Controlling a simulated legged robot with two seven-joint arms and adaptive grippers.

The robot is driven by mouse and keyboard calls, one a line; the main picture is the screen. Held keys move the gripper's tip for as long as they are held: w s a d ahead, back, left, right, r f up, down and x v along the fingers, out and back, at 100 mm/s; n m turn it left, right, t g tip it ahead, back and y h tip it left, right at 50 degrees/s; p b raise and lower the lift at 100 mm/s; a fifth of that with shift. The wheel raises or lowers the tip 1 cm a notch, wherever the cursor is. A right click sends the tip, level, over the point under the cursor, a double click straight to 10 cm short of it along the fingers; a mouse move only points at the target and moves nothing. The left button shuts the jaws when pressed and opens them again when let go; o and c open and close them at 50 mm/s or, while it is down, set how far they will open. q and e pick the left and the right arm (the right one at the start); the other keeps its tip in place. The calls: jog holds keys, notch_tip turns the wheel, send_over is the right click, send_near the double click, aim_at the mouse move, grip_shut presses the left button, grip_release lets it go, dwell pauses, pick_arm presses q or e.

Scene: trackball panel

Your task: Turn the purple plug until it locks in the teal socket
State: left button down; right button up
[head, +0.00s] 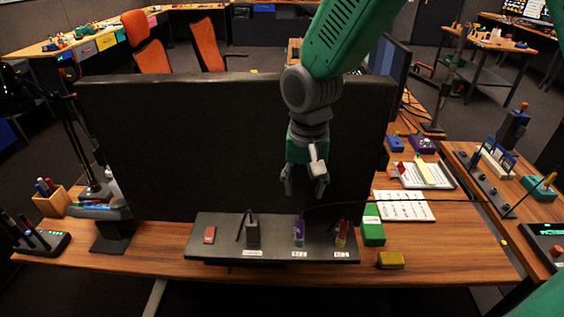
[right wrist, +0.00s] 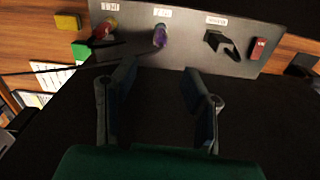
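The purple plug (head: 299,232) stands on the grey panel (head: 225,246), right of its middle. It also shows in the right wrist view (right wrist: 160,35), beyond my fingertips. A teal socket cannot be made out; the plug's base is too small to tell. My right gripper (head: 305,187) hangs in front of the large black screen, above the plug in the picture and apart from it. In the right wrist view its two fingers (right wrist: 158,78) are spread with nothing between them. My left gripper is not in view.
The panel also carries a red-and-yellow piece (head: 341,233), a black block with a lever (head: 252,232) and a red block (head: 209,235). A green block (head: 373,230) and a yellow block (head: 390,260) lie to its right. The black screen (head: 180,140) rises behind the panel.

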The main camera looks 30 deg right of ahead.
aim_at(300, 220)
jog(key=shift+w+r, duration=0.2)
jog(key=shift+r, duration=0.3)
notch_tip(300, 220, down, 13)
jog(key=shift+r, duration=0.1)
jog(key=shift+f, duration=0.5)
grip_shut()
jog(key=shift+p, duration=0.3)
jog(key=m+p, duration=0.2)
jog(key=m, duration=0.2)
jog(key=shift+a+m, duration=0.1)
jog(key=shift+m, duration=0.3)
jog(key=shift+m+p, duration=1.35)
jog(key=shift+m, duration=1.15)
